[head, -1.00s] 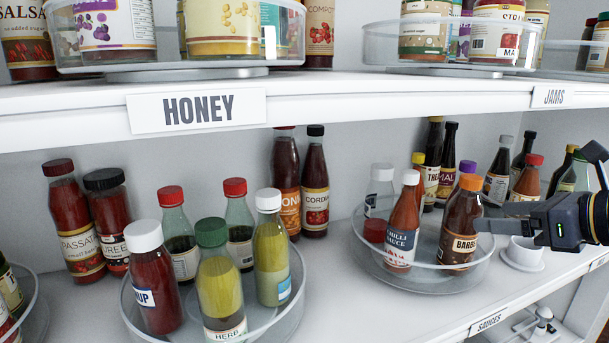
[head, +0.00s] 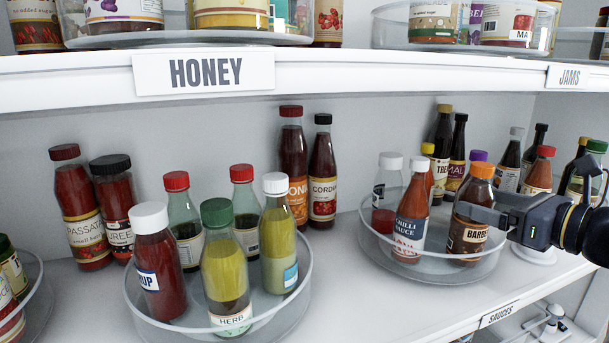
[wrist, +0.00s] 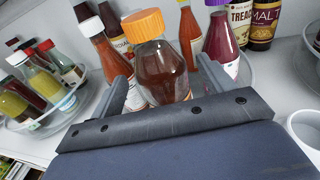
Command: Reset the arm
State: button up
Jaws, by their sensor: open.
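My gripper (wrist: 162,92) is open, with one finger on each side of a brown sauce bottle (wrist: 165,75) with an orange cap in the wrist view. Whether the fingers touch it cannot be told. In the head view my gripper (head: 480,205) reaches in from the right edge, at the label height of this barbecue bottle (head: 465,232). The bottle stands upright in the right clear turntable (head: 420,275), beside a chilli sauce bottle (head: 411,215) with a white cap.
Another clear turntable (head: 290,318) with several bottles stands to the left. A white cup (wrist: 305,130) is close to the right of my gripper. The upper shelf edge (head: 400,78) runs above. Several dark bottles stand behind the right turntable.

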aim_at(493, 169)
jog(key=r, duration=0.2)
jog(key=s+d+r, duration=0.1)
jog(key=r, duration=0.1)
jog(key=s+r, duration=0.1)
jog(key=r, duration=0.1)
jog(key=shift+s+d+p, duration=0.15)
jog(key=shift+d+p, duration=0.1)
jog(key=shift+p, duration=0.15)
jog(key=s+d+p, duration=0.1)
jog(key=s+d, duration=0.3)
jog(key=s, duration=0.3)
jog(key=s+d+r+g+p, duration=0.1)
jog(key=s+d, duration=0.4)
jog(key=s, duration=0.2)
jog(key=shift+s+h, duration=0.3)
jog(key=shift+s, duration=0.05)
jog(key=shift+s+d+p, duration=0.1)
jog(key=shift+d+p, duration=0.05)
jog(key=shift+p, duration=0.55)
jog(key=shift+s+d+p, duration=0.1)
jog(key=shift+s+p, duration=0.05)
jog(key=shift+p, duration=0.7)
jog(key=shift+f+g, duration=0.2)
jog(key=shift+g, duration=0.1)
